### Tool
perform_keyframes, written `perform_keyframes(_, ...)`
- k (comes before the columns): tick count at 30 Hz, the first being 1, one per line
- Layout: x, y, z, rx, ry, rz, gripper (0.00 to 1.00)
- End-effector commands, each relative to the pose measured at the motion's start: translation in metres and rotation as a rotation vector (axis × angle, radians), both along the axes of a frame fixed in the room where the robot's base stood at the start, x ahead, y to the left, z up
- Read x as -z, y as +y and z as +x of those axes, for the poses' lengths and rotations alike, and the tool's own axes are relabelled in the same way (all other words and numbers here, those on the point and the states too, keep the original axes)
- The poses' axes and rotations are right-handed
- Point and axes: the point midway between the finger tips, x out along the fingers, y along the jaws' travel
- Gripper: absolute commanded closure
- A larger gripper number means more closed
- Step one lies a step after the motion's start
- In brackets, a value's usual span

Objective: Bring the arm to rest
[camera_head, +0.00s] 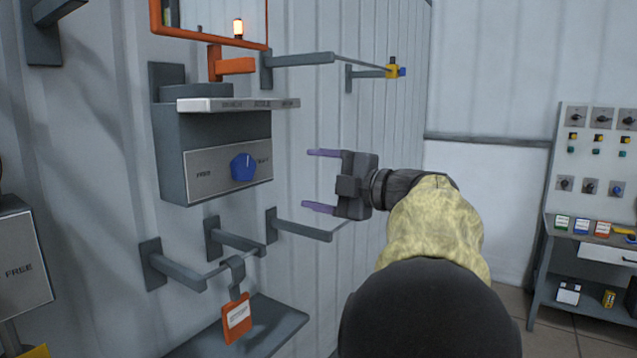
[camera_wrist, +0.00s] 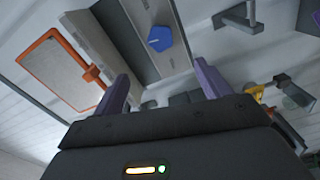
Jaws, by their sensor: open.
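My gripper (camera_head: 312,181) is open and empty, with its two purple fingers apart and pointing left toward the wall unit. In the wrist view the fingers of my gripper (camera_wrist: 164,84) show with nothing between them. The grey control box (camera_head: 176,150) is left of my gripper in the head view. Its blue knob (camera_head: 243,167) is apart from the fingertips. The blue knob also shows in the wrist view (camera_wrist: 160,39), beyond the fingers. My arm comes in from the lower right, partly under a yellowish cover.
An orange tag (camera_head: 236,319) hangs from a rail below the box, above a grey shelf (camera_head: 270,325). Several wall brackets (camera_head: 300,226) stick out near my gripper. An orange-framed panel (camera_head: 210,38) is above. A workbench with a switch panel (camera_head: 597,140) stands at right.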

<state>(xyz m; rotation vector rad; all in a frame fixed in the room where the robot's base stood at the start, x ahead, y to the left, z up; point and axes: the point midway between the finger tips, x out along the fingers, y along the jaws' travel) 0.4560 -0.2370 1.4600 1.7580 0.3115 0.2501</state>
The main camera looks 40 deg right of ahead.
Motion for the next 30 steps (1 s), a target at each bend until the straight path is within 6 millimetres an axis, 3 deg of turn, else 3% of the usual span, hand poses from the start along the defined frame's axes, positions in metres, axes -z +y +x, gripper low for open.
perform_keyframes(14, 0.0, 0.0, 0.002, 0.003, -0.002, 0.005, 0.24)
perform_keyframes(20, 0.005, 0.006, 0.03, 0.075, -0.036, 0.129, 0.24)
perform_keyframes(23, 0.018, 0.01, 0.054, 0.161, -0.04, 0.265, 0.24)
perform_keyframes(26, 0.043, 0.017, 0.076, 0.267, -0.005, 0.421, 0.24)
perform_keyframes(30, 0.099, 0.034, 0.094, 0.421, 0.117, 0.623, 0.24)
